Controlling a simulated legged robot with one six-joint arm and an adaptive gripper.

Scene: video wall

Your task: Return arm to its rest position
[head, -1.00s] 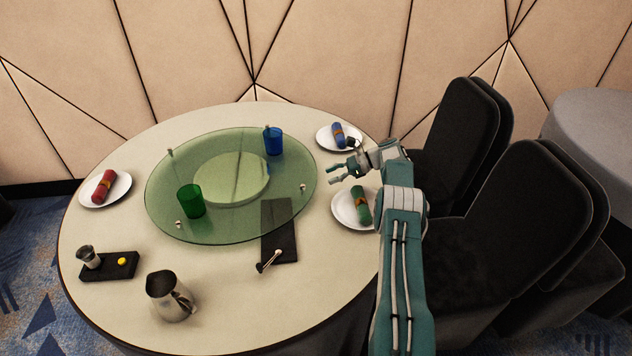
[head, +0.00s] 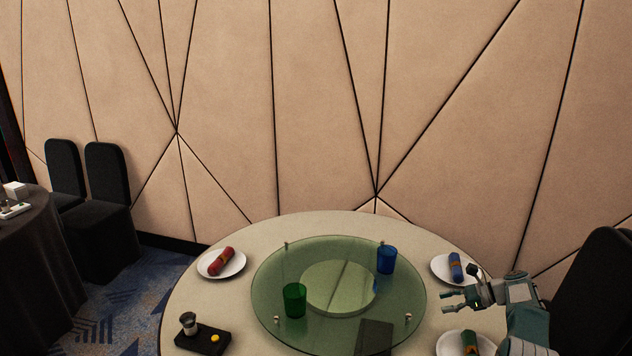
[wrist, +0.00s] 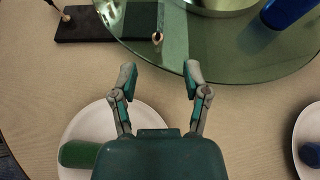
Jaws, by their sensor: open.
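My gripper (head: 462,299) is open and empty, above the right side of the round table (head: 190,290). In the wrist view its two fingers (wrist: 158,82) are spread apart with nothing between them. Below it is a white plate (wrist: 75,130) with a green rolled napkin (wrist: 80,154), partly hidden by the gripper body.
A glass turntable (head: 270,270) bears a green cup (head: 294,300) and a blue cup (head: 387,260). A blue napkin (head: 456,267) lies on a plate just beyond my gripper. A red napkin (head: 221,261) is at left. A black chair (head: 600,290) stands right of my arm.

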